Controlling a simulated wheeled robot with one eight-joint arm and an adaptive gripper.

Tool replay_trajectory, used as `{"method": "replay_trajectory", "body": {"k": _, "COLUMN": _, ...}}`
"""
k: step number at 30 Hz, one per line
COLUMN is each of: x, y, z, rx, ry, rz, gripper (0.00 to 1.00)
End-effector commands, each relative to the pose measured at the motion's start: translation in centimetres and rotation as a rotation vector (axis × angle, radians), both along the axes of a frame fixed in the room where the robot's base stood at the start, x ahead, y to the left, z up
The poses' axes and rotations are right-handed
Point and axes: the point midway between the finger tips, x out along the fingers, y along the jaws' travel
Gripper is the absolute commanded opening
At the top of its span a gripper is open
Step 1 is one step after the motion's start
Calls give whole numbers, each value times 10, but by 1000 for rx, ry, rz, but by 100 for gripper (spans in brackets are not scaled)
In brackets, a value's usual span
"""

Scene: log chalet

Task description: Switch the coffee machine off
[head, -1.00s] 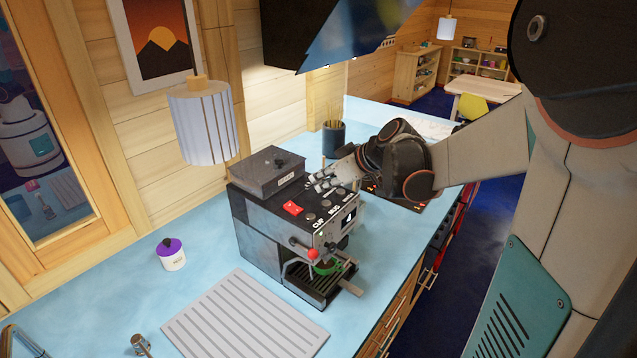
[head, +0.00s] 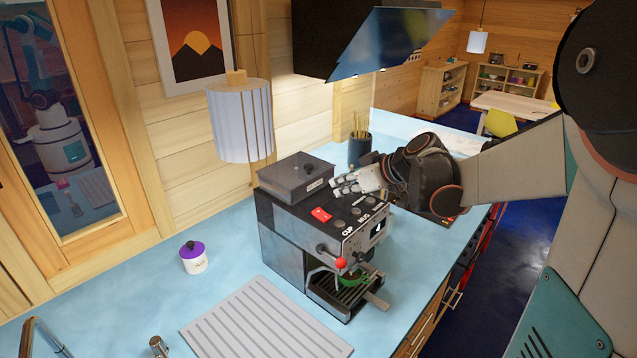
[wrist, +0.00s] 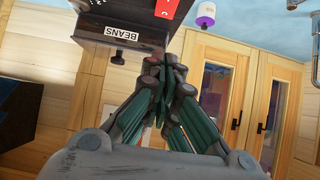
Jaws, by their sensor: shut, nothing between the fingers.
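The coffee machine (head: 285,245) stands on the blue counter, dark and boxy, with a bean hopper (head: 296,178) on top. A red switch (head: 321,215) sits on its top panel beside buttons and the CUP and MUG labels. The red switch also shows at the top edge of the wrist view (wrist: 166,8), near the BEANS label (wrist: 121,33). My gripper (head: 338,190) is shut and empty, above the back right of the machine's top, to the right of the hopper. In the wrist view its closed fingertips (wrist: 165,62) lie below the switch in the picture, apart from it.
A hanging lamp (head: 240,120) is left of the machine and a dark range hood (head: 350,40) is above and behind. A purple-lidded jar (head: 194,258) and a ribbed drainer (head: 262,322) are on the counter. A utensil pot (head: 360,149) stands behind my gripper.

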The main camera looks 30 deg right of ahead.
Motion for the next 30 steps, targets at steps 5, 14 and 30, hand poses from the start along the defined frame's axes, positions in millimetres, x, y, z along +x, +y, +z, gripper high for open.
{"method": "replay_trajectory", "body": {"k": 5, "x": 27, "y": 11, "z": -21, "rx": 0, "ry": 0, "rz": 3, "gripper": 0}}
{"method": "replay_trajectory", "body": {"k": 14, "x": 58, "y": 23, "z": -58, "rx": -1, "ry": 0, "rz": -1, "gripper": 0}}
{"method": "replay_trajectory", "body": {"k": 30, "x": 61, "y": 25, "z": -83, "rx": -1, "ry": 0, "rz": -1, "gripper": 0}}
